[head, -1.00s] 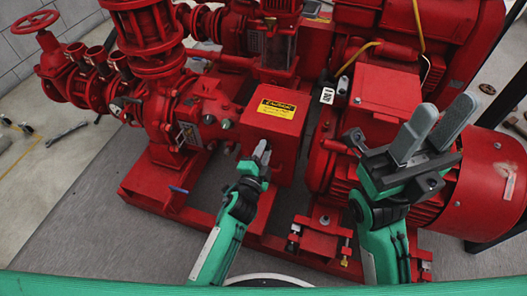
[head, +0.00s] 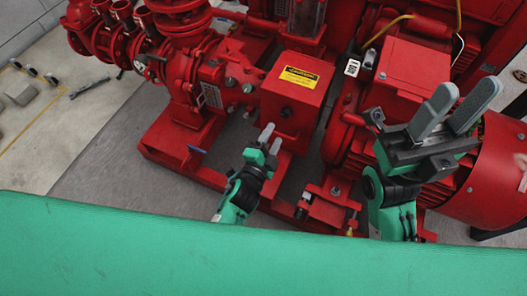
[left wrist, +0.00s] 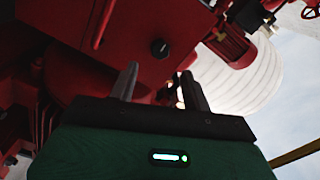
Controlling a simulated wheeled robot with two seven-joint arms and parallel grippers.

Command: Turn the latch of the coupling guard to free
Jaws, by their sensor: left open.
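The coupling guard (head: 292,93) is a red box with a yellow caution label, in the middle of the head view. A small dark round knob (head: 286,112), apparently its latch, sits on the front face. The latch also shows in the left wrist view (left wrist: 159,48), beyond the fingertips, with a pale mark across it. My left gripper (head: 270,138) is open and empty, just below and left of the latch in the head view and apart from it. My right gripper (head: 460,100) is open and empty, raised over the motor side at the right.
The red motor (head: 495,165) stands at the right, behind my right gripper. Red pump pipes and valves (head: 185,35) fill the upper left. The red base frame (head: 175,155) runs below the guard. Grey floor (head: 105,165) is clear at the left.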

